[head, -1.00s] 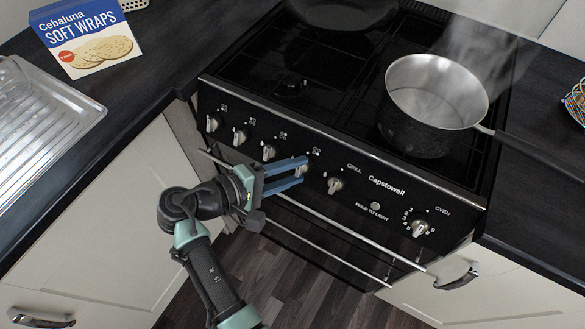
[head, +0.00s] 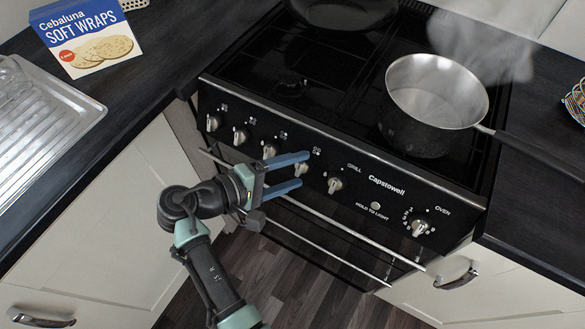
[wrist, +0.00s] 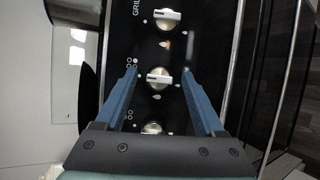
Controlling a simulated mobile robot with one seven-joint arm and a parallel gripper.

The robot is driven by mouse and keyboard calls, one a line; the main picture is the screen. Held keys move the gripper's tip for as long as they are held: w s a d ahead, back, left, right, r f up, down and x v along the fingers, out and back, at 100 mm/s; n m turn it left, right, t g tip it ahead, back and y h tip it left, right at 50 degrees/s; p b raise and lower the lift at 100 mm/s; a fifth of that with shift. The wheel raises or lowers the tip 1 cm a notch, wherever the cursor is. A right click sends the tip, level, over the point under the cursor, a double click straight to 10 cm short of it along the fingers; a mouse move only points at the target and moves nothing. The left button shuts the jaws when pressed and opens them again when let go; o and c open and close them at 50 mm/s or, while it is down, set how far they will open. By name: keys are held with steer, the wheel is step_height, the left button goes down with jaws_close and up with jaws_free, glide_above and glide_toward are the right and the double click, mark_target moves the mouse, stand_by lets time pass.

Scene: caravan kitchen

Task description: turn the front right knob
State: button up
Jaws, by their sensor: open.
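The front right knob (head: 302,169) is the fourth burner knob from the left on the black cooker panel, just left of the grill knob. In the wrist view this silver knob (wrist: 159,78) sits in the middle, with its grip bar across the picture; the burner mark beside it has one filled dot. My gripper (head: 304,170) is open, with one blue finger above the knob and one below it. In the wrist view my gripper (wrist: 159,75) has a finger on each side of the knob, with visible gaps. It holds nothing.
The grill knob (head: 335,185) is close on the right and another burner knob (head: 269,151) close on the left. A steaming saucepan (head: 433,92) stands on the hob, its handle pointing right. An oven rail (head: 345,235) runs below the panel.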

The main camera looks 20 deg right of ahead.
steer(key=v, duration=1.3)
